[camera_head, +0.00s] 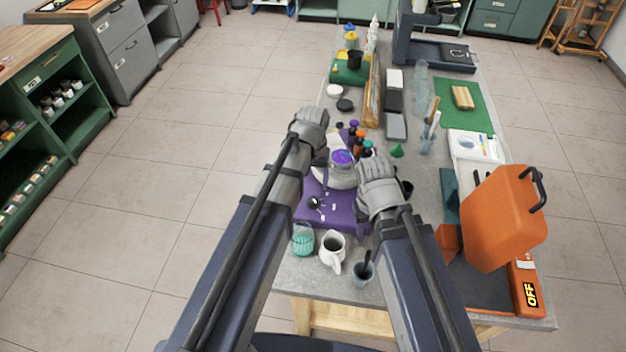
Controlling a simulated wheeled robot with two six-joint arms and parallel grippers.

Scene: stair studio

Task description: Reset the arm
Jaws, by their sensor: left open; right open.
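Both of my arms reach forward from the bottom of the head view over the table (285,285). My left gripper (313,128) is over the table's left edge, and my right gripper (377,180) is lower in the picture, over the middle. Both are open, and I see nothing held. A pale round object with a purple top (342,158) shows between them; my arms partly cover it, and I cannot tell whether either gripper touches it. A purple mat (345,218) with small white bits lies between my forearms.
A white mug (332,246), teal cup (302,238) and dark cup (363,271) stand near the front edge. A large orange case-like object (500,218) stands at right. Small bottles (358,138) and a green mat (476,112) lie farther back. Open floor is at left.

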